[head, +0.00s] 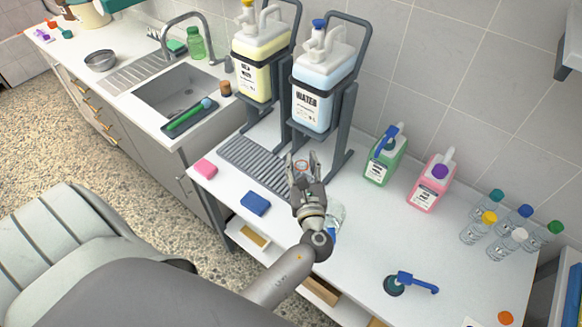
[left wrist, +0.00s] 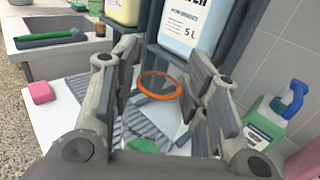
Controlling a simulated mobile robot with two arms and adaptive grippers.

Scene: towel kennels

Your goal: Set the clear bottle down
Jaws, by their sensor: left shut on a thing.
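My left gripper (head: 304,172) is shut on the clear bottle, at the right end of the grey drip grate (head: 258,168), in front of the water container (head: 315,90). The bottle is see-through and hard to make out. Its orange rim (left wrist: 147,94) shows as a ring between my fingers in the left wrist view, and no cap sits on it. The bottle looks about upright. My fingers hide much of its body, and I cannot tell whether its base touches anything. My right gripper is not in view.
A blue sponge (head: 255,203) and a pink sponge (head: 205,168) lie left of my arm. Green (head: 385,160) and pink (head: 432,185) jugs stand to the right. Several capped clear bottles (head: 505,238) stand at far right. The counter (head: 370,240) between is mostly clear.

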